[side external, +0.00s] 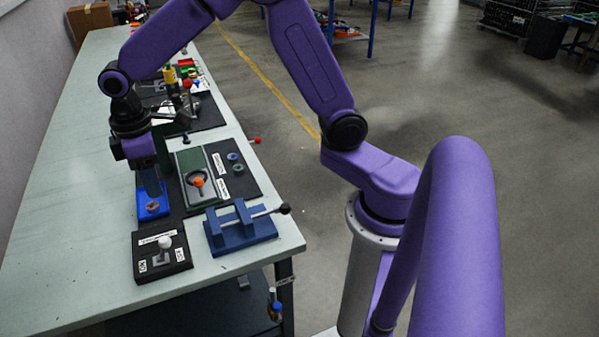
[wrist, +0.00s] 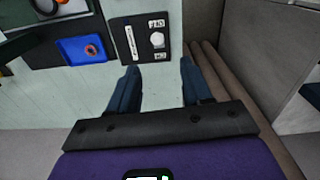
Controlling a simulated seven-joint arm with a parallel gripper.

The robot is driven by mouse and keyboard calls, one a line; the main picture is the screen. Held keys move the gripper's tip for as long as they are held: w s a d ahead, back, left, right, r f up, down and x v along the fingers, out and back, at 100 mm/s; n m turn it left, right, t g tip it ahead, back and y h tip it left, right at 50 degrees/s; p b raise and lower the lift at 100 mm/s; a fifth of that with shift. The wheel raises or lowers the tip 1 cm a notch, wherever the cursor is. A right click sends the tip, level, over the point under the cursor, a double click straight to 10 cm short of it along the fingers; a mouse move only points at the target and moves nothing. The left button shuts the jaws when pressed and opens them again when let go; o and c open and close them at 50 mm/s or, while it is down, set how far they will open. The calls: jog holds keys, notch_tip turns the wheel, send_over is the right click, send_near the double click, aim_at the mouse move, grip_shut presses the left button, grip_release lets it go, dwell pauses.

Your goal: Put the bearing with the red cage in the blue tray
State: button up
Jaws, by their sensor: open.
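The bearing with the red cage (side external: 152,206) lies flat inside the blue tray (side external: 146,215) at the left of the dark boards. In the wrist view the red-caged bearing (wrist: 91,50) also lies in the blue tray (wrist: 70,46), left of my fingers and apart from them. My gripper (side external: 151,190) points down and appears just above or behind the tray in the side view, hiding part of its far end. In the wrist view my gripper (wrist: 159,68) has its two fingers wide apart, with nothing between them.
A black box with a white knob (side external: 164,243) stands in front of the tray. A blue clamp (side external: 238,230) and a green fixture with an orange knob (side external: 197,181) are to the right. Two more rings (side external: 238,168) lie on a dark board. The bench's left side is clear.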

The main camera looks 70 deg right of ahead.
jog(key=s+d+n, duration=0.1)
jog(key=s+d, duration=0.2)
jog(key=s, duration=0.6)
jog(key=s+d+r+n, duration=0.1)
jog(key=s+d, duration=0.1)
jog(key=s, duration=0.7)
jog(key=s+d+r, duration=0.1)
jog(key=s+d, duration=0.2)
jog(key=s, duration=0.6)
jog(key=shift+s+d+n, duration=0.3)
jog(key=shift+n, duration=0.1)
